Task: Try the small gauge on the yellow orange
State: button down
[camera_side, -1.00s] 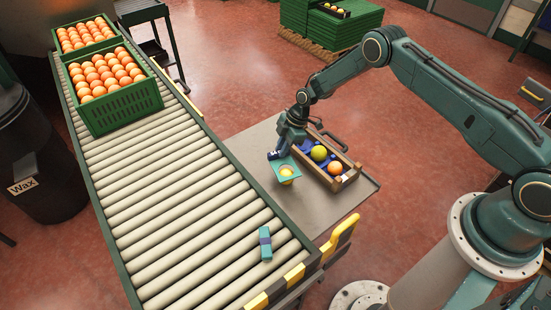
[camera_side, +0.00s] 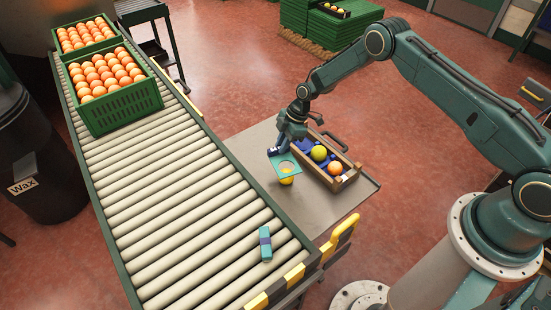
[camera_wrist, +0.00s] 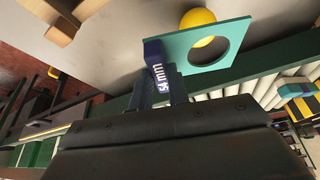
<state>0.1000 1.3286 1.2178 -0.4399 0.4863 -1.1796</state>
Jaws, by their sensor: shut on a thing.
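My gripper (camera_side: 279,147) is shut on the navy handle of the small gauge (camera_side: 271,163), a teal plate with a round hole. The handle reads "54 mm" in the wrist view, where the gauge (camera_wrist: 183,45) is tilted across the picture. A yellow orange (camera_side: 287,182) stands on the grey table under the plate, partly hidden by it. In the wrist view the yellow orange (camera_wrist: 198,17) shows past the plate's edge and partly through the hole. The plate appears to be above the fruit, not around it.
A wooden tray (camera_side: 345,181) with blue lining holds another yellow fruit (camera_side: 319,153) and an orange one (camera_side: 335,168). A roller conveyor (camera_side: 180,190) runs along the left, with a teal block with a dark band (camera_side: 265,243) and a green crate (camera_side: 125,108) of oranges on it.

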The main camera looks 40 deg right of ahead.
jog(key=shift+r, duration=1.75)
